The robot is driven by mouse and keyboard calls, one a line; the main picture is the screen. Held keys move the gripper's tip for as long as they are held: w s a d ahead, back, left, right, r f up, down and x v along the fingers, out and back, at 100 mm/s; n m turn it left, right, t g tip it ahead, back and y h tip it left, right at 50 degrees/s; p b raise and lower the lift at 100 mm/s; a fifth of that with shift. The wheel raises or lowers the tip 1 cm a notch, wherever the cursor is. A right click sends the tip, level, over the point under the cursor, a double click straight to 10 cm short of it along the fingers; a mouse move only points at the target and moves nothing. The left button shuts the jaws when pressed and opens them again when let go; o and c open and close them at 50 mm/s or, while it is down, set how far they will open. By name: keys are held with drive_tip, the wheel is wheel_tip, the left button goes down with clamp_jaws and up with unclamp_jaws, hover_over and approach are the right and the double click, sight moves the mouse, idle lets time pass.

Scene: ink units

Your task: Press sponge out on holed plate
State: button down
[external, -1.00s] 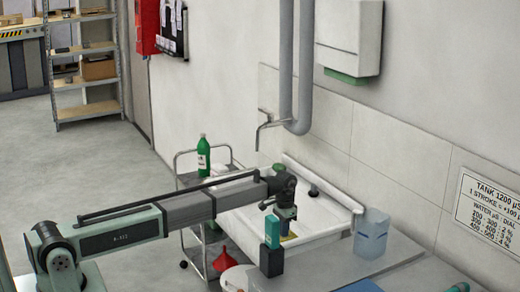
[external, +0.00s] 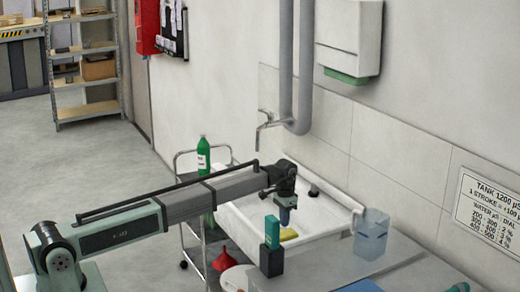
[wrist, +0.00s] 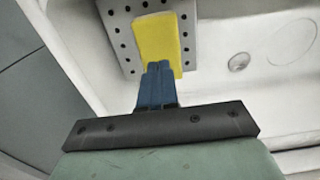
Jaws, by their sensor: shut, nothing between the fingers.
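The yellow sponge (wrist: 158,36) lies flat on the grey holed plate (wrist: 118,18) in the wrist view, with rows of dark holes showing around it. In the wrist view the fingertips overlap the sponge's near end. In the external view my gripper (external: 284,224) points down just above the sponge; the exact gap is unclear.
The white sink (external: 325,205) has a drain (wrist: 239,62) beside the plate. A translucent bluish jug (external: 371,236) stands right, a red funnel (external: 224,261) lower left. A tap (external: 264,125) hangs behind.

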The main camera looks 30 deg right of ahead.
sight(284, 233)
drive_tip(key=shift+r, duration=2.7)
drive_tip(key=shift+w, duration=0.1)
